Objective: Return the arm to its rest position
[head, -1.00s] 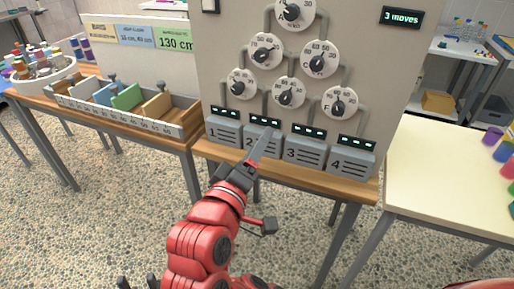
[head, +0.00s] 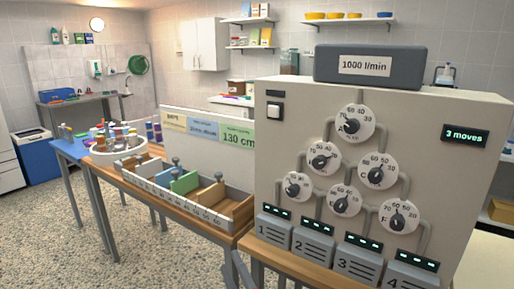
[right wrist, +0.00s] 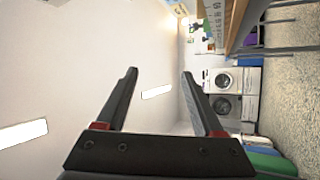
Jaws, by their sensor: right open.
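My right gripper (right wrist: 158,75) is open and empty in the right wrist view, its two dark fingers wide apart with nothing between them. In the head view only a grey finger of it (head: 238,272) shows at the bottom edge, in front of the bench with the dial panel (head: 290,125). The rest of my right arm is out of the head view. My left gripper is not in view.
The panel carries several dials, numbered boxes and a display (head: 464,135) reading "3 moves". A grey box (head: 430,68) labelled 1000 l/min sits on top. Left of it is a divided wooden tray (head: 240,212). Open speckled floor (head: 60,245) lies at lower left.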

